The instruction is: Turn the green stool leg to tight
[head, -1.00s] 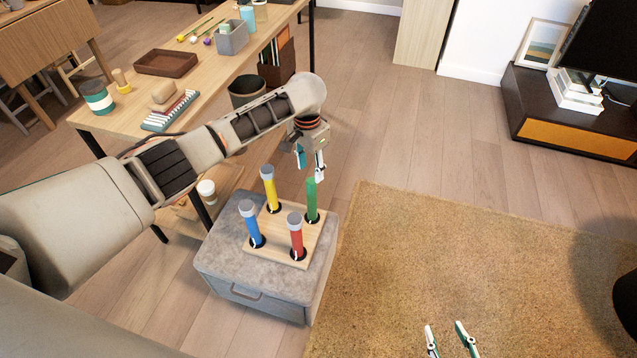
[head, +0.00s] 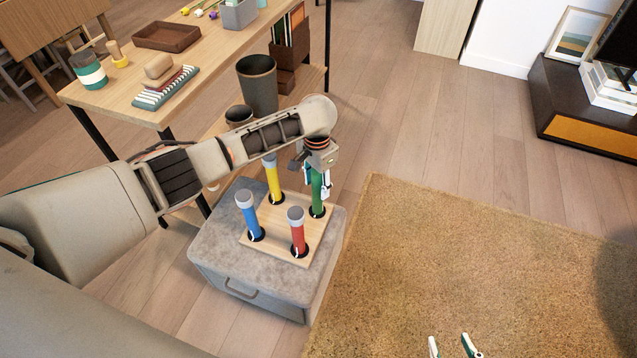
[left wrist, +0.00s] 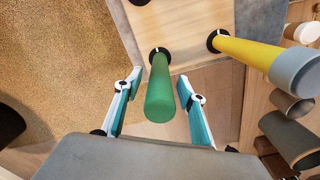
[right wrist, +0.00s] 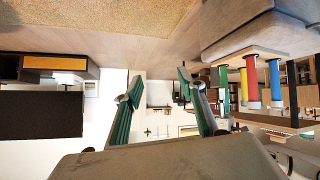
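The green stool leg (head: 317,193) stands upright at the right corner of a square wooden board (head: 275,251), which lies on a grey drawer box. My left gripper (head: 318,180) is at the top of the green leg. In the left wrist view the green leg (left wrist: 160,92) is between the two open fingers (left wrist: 158,98), with gaps on both sides. Blue (head: 250,218), red (head: 297,234) and yellow (head: 272,182) legs with grey ends stand in the other corners. My right gripper (head: 451,346) is open and empty over the rug.
The grey box (head: 222,245) stands beside a tan rug (head: 430,260). A wooden table (head: 135,105) with a tray and other items is behind it at the left, with a dark bin (head: 257,88) near it.

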